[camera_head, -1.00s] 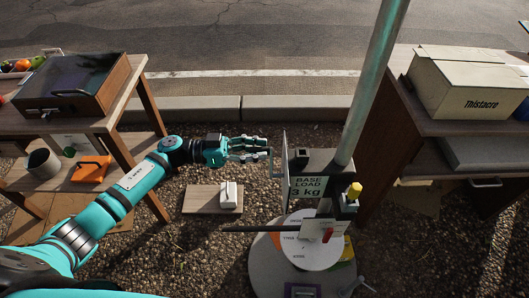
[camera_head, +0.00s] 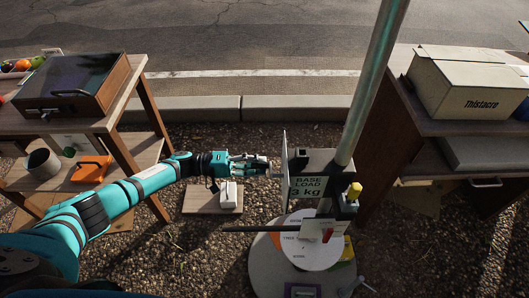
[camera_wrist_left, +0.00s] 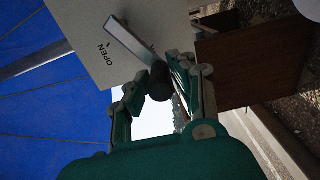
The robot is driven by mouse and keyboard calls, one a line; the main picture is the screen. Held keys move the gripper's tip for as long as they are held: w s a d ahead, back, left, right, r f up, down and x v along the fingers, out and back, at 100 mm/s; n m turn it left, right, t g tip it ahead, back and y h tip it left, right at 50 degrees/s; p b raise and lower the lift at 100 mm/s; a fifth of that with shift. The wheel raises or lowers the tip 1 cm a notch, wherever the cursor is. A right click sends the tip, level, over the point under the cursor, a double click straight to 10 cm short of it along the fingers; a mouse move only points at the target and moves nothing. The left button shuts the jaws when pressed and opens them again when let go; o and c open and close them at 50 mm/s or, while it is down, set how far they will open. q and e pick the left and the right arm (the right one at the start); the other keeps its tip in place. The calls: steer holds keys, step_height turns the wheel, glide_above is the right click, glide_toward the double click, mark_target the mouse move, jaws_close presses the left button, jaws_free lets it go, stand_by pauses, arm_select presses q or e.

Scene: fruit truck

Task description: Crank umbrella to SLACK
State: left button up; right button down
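The umbrella pole (camera_head: 372,90) rises at right of centre in the head view, with a crank box marked "BASE LOAD 3 kg" (camera_head: 309,187) on it. In the left wrist view the box's pale plate (camera_wrist_left: 90,40) reads "OPEN", and a metal crank arm (camera_wrist_left: 128,40) ends in a dark crank knob (camera_wrist_left: 160,82). My left gripper (camera_head: 266,167) is at the plate's left side, its fingers closed in around the knob (camera_wrist_left: 158,88). A white dial (camera_head: 312,250) with a red tab sits below; its small words are unreadable. My right gripper is out of view.
A wooden table (camera_head: 125,108) with a dark-topped case (camera_head: 72,85) stands at left. The blue canopy (camera_wrist_left: 45,110) fills the left of the wrist view. Gravel lies between.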

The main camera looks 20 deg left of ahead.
arm_select(q)
steer(key=o, duration=0.4)
steer(key=shift+w, duration=0.1)
steer(key=shift+c, duration=0.2)
steer(key=shift+r, duration=0.1)
steer(key=v, duration=0.7)
steer(key=shift+a, duration=0.1)
stand_by(0.4)
